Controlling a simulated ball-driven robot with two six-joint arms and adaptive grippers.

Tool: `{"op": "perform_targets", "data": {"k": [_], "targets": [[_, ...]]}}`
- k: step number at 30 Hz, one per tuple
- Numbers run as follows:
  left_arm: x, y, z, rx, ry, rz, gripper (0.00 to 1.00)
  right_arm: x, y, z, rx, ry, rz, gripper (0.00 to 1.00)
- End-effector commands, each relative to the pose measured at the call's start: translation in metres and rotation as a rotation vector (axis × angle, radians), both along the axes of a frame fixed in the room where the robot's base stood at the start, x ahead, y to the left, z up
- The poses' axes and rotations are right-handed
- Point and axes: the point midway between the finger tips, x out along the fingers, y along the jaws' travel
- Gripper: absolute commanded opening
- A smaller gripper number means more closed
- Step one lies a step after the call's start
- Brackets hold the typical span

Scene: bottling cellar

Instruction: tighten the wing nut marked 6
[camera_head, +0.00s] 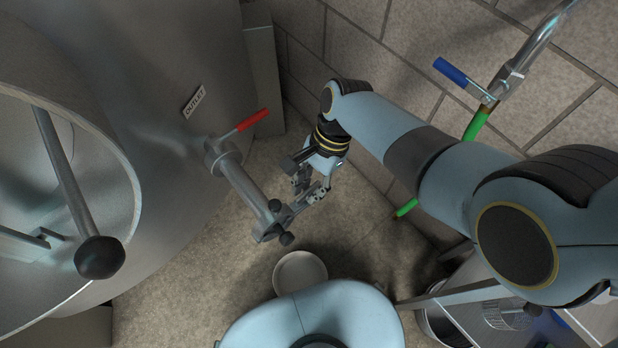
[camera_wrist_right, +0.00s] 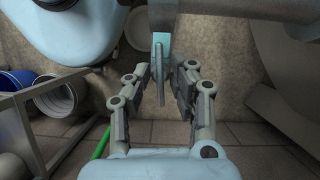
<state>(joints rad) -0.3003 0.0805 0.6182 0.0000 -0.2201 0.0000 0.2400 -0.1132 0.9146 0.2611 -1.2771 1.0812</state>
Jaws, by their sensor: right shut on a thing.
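The steel outlet pipe (camera_head: 243,184) sticks out from the tank and ends in a dark clamp fitting (camera_head: 268,232) with rounded ends. My right gripper (camera_head: 296,202) reaches down beside this fitting. In the right wrist view its two fingers (camera_wrist_right: 163,88) stand on either side of a thin upright metal piece, which I take for the wing nut (camera_wrist_right: 161,78), and are shut on it. A blue-grey part shows behind it. No number 6 can be read, and the fingers partly hide the nut in the head view. My left gripper is not in view.
A red lever (camera_head: 252,119) sits on the outlet pipe near the OUTLET sign (camera_head: 194,101). The large tank (camera_head: 130,60) fills the left. A pale round dish (camera_head: 300,272) is on the floor. A wall pipe with a blue lever (camera_head: 451,72) and green hose (camera_head: 476,124) is on the right.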

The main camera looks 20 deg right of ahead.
Motion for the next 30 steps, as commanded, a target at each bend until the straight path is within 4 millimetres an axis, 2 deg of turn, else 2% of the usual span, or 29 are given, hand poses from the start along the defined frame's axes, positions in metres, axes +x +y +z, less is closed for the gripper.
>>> {"op": "perform_targets", "data": {"k": [1, 3, 12, 13, 17, 26, 30], "targets": [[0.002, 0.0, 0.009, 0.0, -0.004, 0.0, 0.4, -0.001, -0.001, 0.005, 0.0, 0.001, -0.036, 0.0], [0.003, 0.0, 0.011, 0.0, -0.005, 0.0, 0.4, -0.001, -0.001, 0.003, -0.001, 0.002, -0.075, 0.0], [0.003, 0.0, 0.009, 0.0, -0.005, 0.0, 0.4, 0.0, -0.001, -0.001, 0.001, 0.001, -0.093, 0.0], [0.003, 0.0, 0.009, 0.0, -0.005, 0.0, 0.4, 0.0, -0.001, -0.001, 0.0, 0.002, -0.092, 0.24], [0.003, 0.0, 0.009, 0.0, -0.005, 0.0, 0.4, 0.0, 0.0, -0.001, 0.001, 0.001, -0.092, 0.41], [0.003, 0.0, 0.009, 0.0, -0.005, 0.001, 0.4, 0.0, -0.001, 0.001, 0.001, 0.001, -0.091, 0.41], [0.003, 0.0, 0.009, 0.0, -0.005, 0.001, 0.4, 0.003, -0.005, 0.011, 0.0, -0.003, -0.091, 0.41]]}}
